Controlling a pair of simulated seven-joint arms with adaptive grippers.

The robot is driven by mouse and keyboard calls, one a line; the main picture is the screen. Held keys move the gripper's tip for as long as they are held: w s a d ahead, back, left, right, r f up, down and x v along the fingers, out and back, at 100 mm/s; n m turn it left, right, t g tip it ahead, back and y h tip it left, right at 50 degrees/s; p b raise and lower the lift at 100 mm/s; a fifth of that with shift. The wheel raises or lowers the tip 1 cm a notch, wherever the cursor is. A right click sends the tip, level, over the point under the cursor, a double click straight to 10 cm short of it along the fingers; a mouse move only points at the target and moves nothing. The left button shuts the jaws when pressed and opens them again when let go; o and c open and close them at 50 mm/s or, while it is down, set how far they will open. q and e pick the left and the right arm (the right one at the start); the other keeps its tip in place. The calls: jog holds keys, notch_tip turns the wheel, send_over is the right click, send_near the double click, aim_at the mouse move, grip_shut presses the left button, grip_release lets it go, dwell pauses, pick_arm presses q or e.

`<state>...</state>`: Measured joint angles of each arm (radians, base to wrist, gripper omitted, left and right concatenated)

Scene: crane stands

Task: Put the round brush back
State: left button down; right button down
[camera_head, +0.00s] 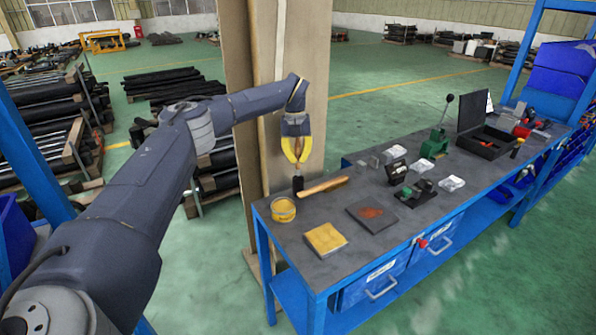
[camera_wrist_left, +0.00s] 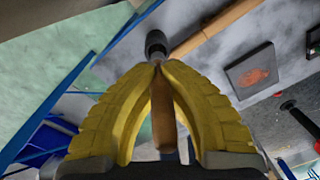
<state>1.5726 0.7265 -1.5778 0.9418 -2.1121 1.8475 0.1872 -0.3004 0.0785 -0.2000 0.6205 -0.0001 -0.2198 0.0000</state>
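My left gripper (camera_head: 297,162) hangs over the far left corner of the workbench (camera_head: 375,258), fingers pointing down. Its yellow fingers are shut on the round brush (camera_head: 298,184), which has a wooden handle and a dark round end. In the left wrist view the handle of the round brush (camera_wrist_left: 162,115) lies between the fingers of my left gripper (camera_wrist_left: 158,66), and the dark end sticks out past the tips. I cannot tell whether that end touches the bench top. My right gripper is not in view.
Close by are a long wooden piece (camera_head: 325,187), a round yellow tin (camera_head: 283,210), a yellow block (camera_head: 325,239) and a dark plate with a rusty patch (camera_head: 372,215). A green press (camera_head: 437,140) and an open black case (camera_head: 488,135) stand farther right. A tall beige post (camera_head: 305,60) rises behind my gripper.

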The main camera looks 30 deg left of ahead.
aim_at(298, 168)
pick_arm(q)
jog(key=shift+f, duration=2.6)
jog(key=shift+f, duration=0.15)
jog(key=c, duration=1.6)
grip_release()
jog(key=r, duration=1.2)
jog(key=shift+s+a+r, duration=0.15)
jog(key=shift+s+a, duration=0.05)
jog(key=shift+a, duration=0.05)
